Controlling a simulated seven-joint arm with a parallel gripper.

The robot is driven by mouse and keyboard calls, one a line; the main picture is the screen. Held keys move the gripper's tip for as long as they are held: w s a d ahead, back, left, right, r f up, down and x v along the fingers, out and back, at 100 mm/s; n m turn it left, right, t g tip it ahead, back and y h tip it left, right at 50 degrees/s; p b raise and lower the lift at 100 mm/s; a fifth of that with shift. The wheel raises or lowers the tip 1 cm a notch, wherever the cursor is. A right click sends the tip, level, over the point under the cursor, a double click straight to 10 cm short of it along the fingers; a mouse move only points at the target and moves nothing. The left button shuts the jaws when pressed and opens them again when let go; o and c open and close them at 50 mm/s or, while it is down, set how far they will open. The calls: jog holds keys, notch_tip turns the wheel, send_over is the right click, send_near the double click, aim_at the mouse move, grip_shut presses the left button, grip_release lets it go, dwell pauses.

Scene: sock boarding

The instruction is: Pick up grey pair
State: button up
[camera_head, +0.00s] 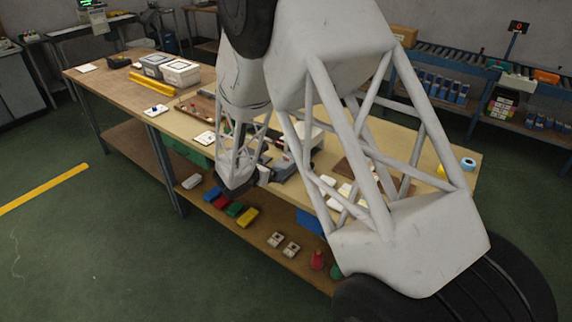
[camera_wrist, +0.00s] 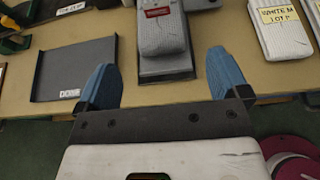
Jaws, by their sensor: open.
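In the wrist view, a pale grey ribbed sock bundle (camera_wrist: 163,38) with a red-and-white label lies on a dark grey stand (camera_wrist: 166,66) at top centre. It looks like the grey pair, though its label is too small to read. My gripper (camera_wrist: 162,76) has blue fingertips spread wide, one to the left and one to the right of the stand's near end. The jaws are open and empty, and the bundle lies ahead of them. In the head view my gripper (camera_head: 262,176) is at the bench's front edge, and my arm hides much of the bench behind it.
A dark shallow tray (camera_wrist: 78,50) with a small label lies left of the stand. A pale sock bundle (camera_wrist: 280,28) labelled "WHITE M" lies to the right. The long bench (camera_head: 190,122) has a lower shelf (camera_head: 262,238) with coloured items. Green floor is open in front.

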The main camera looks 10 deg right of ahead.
aim_at(281, 164)
jog(key=shift+x, duration=1.3)
jog(key=shift+x, duration=2.6)
jog(key=shift+c, duration=0.4)
jog(key=c, duration=0.9)
